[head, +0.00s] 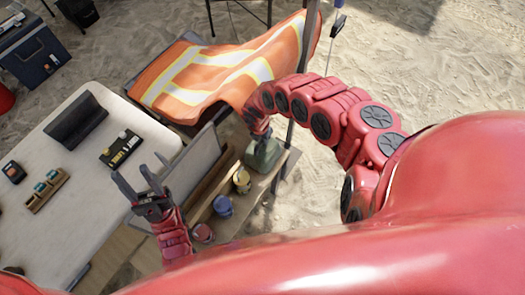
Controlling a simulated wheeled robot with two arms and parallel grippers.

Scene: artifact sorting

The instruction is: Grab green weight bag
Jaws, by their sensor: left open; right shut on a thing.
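The green weight bag (264,156) sits at the right end of a low wooden shelf, below the orange vest. My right arm curves down to it from the right. My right gripper (261,136) is at the top of the bag and shut on it; its fingers are mostly hidden. I cannot tell whether the bag is lifted off the shelf. My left gripper (139,182) is open and empty, above the right edge of the white table.
Several paint cans, such as a blue-labelled one (223,205), stand on the shelf left of the bag. An orange safety vest (226,75) drapes behind it. The white table (60,225) holds small items. Sand lies beyond.

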